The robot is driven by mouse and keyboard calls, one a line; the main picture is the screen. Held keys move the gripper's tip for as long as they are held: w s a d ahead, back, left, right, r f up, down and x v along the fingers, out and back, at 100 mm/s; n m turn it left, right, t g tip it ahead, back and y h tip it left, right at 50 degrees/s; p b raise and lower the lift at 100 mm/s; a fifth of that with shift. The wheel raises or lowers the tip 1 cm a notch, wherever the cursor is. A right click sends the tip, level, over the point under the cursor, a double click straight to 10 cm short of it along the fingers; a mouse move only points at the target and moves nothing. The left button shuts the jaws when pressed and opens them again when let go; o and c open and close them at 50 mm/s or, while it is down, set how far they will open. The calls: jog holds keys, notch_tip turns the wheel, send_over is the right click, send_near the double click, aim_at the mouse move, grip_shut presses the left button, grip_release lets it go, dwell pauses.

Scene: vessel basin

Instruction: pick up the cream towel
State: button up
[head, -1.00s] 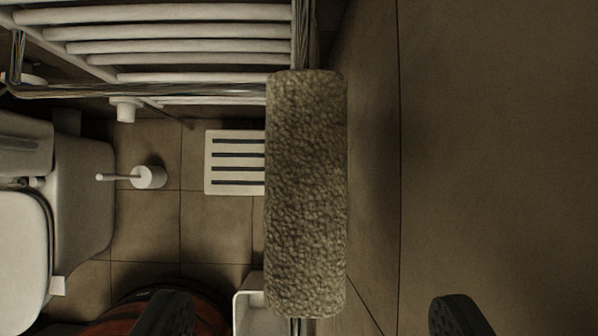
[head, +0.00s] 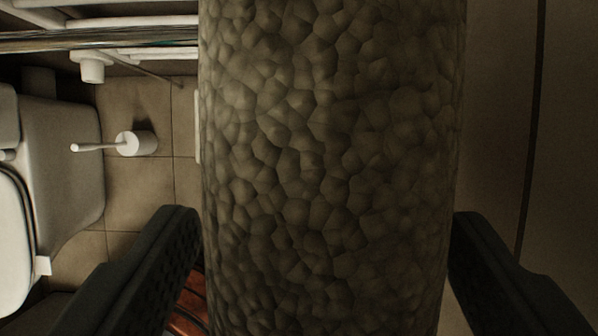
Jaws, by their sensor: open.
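The cream towel (head: 328,160) fills the middle of the head view from top to bottom, close to the camera. It looks like a thick, rounded roll with a pebbled surface, dim and brownish in this light. My gripper (head: 322,225) is open, with one dark finger at the towel's left side and the other at its right side. The fingertips are very close to the towel's edges; I cannot tell whether they touch it. The bar that the towel hangs on is hidden behind it here.
A white toilet (head: 55,170) stands at the left, with a toilet brush in its holder (head: 136,143) on the tiled floor. White radiator bars and a chrome rail (head: 110,38) run across the upper left. A reddish-brown object (head: 190,305) shows at the lower left. A plain tiled wall (head: 570,150) is at the right.

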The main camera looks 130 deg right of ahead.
jog(key=shift+x, duration=1)
jog(key=shift+f, duration=0.1)
jog(key=c, duration=1.4)
jog(key=shift+c, duration=0.2)
jog(key=r, duration=1.2)
jog(key=shift+s+a+r, duration=0.2)
jog(key=shift+s+a, duration=0.05)
jog(key=shift+a, duration=0.1)
jog(key=s+d, duration=0.6)
jog(key=s, duration=0.7)
notch_tip(320, 180, up, 11)
jog(key=shift+r, duration=0.15)
jog(key=shift+w, duration=0.1)
